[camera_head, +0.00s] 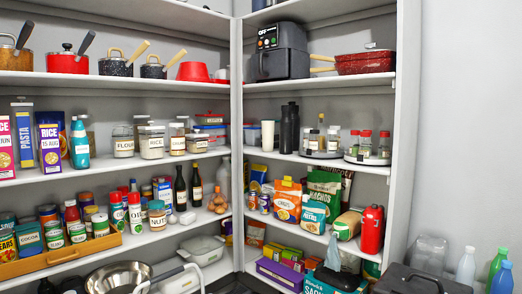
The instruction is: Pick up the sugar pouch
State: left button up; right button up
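I cannot make out a pouch with a readable sugar label. Several pouches stand on the right unit's middle-lower shelf: an orange one (287,201), a teal and white one (313,215) and a green one marked NACHOS (323,186). A tan and green packet (348,223) leans to their right. Labelled jars stand on the left unit, including a flour jar (123,143) and a rice jar (151,142); the smaller jar labels are hard to read.
A red canister (371,229) stands at the right end of the pouch shelf. A black air fryer (281,52) and red pans (365,62) are above. A wooden crate (62,254) and metal bowl (118,276) are lower left. Bottles (466,265) stand lower right.

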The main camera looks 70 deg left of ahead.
aim_at(80, 159)
jog(key=u, duration=3.25)
jog(key=i+l, duration=0.2)
jog(key=l, duration=0.15)
jog(key=i+l, duration=0.2)
jog(key=l, duration=0.15)
jog(key=i+l, duration=0.2)
jog(key=l, duration=0.15)
jog(key=i+l, duration=0.2)
jog(key=l, duration=0.15)
jog(key=i+l, duration=0.2)
jog(key=l, duration=0.15)
jog(key=u, duration=0.05)
